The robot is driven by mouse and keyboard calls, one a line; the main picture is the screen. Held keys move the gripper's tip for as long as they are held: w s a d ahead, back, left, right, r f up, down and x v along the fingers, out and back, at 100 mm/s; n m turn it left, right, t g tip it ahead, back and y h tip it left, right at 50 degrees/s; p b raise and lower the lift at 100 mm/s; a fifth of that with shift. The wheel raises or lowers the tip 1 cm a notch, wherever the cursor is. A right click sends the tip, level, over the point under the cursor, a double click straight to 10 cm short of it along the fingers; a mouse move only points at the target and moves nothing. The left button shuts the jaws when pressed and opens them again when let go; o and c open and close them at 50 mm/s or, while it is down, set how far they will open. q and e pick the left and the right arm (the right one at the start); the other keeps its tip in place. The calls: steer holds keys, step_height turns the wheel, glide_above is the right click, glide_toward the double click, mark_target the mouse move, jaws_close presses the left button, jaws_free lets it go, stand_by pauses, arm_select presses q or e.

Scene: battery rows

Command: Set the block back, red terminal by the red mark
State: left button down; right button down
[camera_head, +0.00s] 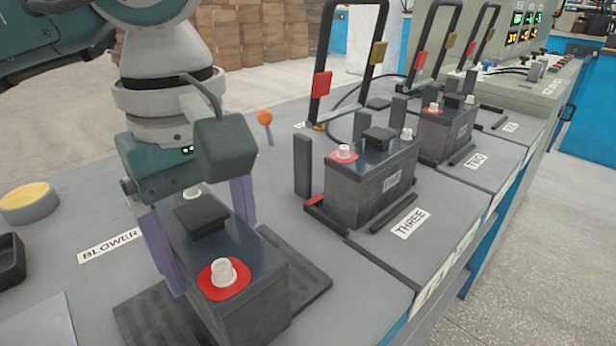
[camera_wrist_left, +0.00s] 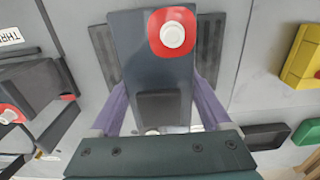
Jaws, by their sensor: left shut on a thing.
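A dark block (camera_head: 250,262) is between the two purple fingers of my left gripper (camera_head: 205,245), which is shut on its sides. Its red-ringed white terminal (camera_head: 223,272) is at the near end in the head view; the plain white terminal is partly hidden behind the black cap (camera_head: 202,215). The wrist view shows the block (camera_wrist_left: 135,60) with the red terminal (camera_wrist_left: 172,33) at the top. A dark ribbed pad (camera_head: 300,275) lies under the block; I cannot tell whether they touch. Another block (camera_head: 375,185) stands at THREE, by a red mark (camera_head: 314,200). My right gripper is not in view.
A third block (camera_head: 447,130) stands at TWO. Upright posts and tall black levers (camera_head: 322,60) line the far side. An orange knob (camera_head: 265,117) stands behind my gripper. A BLOWER label (camera_head: 108,245) and a yellow-topped round thing (camera_head: 27,198) lie to the left.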

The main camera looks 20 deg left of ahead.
arm_select(q)
steer(key=shift+c, duration=1.4)
jaws_free()
steer(key=shift+f, duration=0.1)
steer(key=shift+o, duration=1.4)
steer(key=shift+r, duration=0.5)
step_height(320, 180, up, 11)
steer(key=shift+r+p, duration=0.1)
steer(key=shift+p, duration=0.55)
steer(key=shift+r, duration=0.1)
